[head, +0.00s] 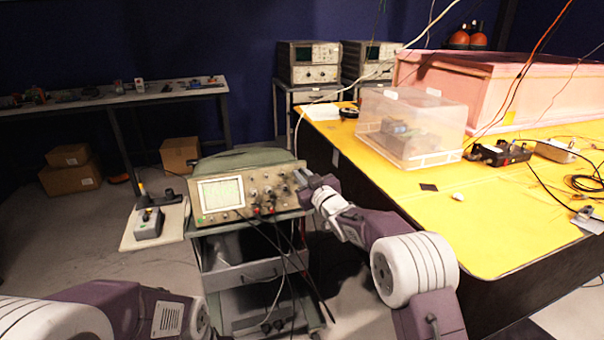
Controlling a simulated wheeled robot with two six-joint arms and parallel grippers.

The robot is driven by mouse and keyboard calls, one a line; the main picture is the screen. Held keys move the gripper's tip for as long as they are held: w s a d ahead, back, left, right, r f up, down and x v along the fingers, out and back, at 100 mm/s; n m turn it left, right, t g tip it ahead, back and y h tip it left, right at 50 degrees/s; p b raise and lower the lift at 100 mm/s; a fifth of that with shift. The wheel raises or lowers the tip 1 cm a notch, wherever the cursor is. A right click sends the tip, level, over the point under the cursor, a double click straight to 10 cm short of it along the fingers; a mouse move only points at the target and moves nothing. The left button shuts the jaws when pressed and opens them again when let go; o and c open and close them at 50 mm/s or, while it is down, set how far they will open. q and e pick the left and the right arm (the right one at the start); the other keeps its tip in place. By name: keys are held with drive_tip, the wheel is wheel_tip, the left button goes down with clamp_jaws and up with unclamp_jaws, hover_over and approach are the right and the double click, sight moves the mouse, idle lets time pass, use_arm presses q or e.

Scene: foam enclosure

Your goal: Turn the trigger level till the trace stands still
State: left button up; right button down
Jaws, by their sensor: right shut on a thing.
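The oscilloscope (243,193) stands on a grey wheeled cart (262,275) in the middle of the head view. Its lit screen (221,194) is on the left of the front panel, with a trace too small to read. Knobs (268,190) fill the panel's right part. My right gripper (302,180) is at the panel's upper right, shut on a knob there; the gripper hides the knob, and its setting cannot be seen. My left arm shows at the lower left; its gripper is not in view.
Dark cables hang from the panel down the cart's front. A yellow table (440,215) with a clear plastic bin (410,128) stands close on the right. Floor at left is open.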

drive_tip(key=n+p, duration=0.2)
drive_tip(key=n, duration=0.1)
drive_tip(key=n+g+y, duration=0.1)
drive_tip(key=shift+d+r+n+p, duration=0.1)
drive_tip(key=shift+r+n+p, duration=0.2)
drive_tip(key=shift+p, duration=0.1)
drive_tip(key=n+g+p, duration=0.1)
drive_tip(key=n+p, duration=0.2)
drive_tip(key=n, duration=0.1)
drive_tip(key=shift+w+d+y, duration=0.1)
drive_tip(key=shift+y, duration=0.3)
drive_tip(key=shift+n+g+p, duration=1)
drive_tip(key=shift+n+p, duration=1.25)
drive_tip(key=shift+n, duration=0.35)
drive_tip(key=shift+f, duration=0.1)
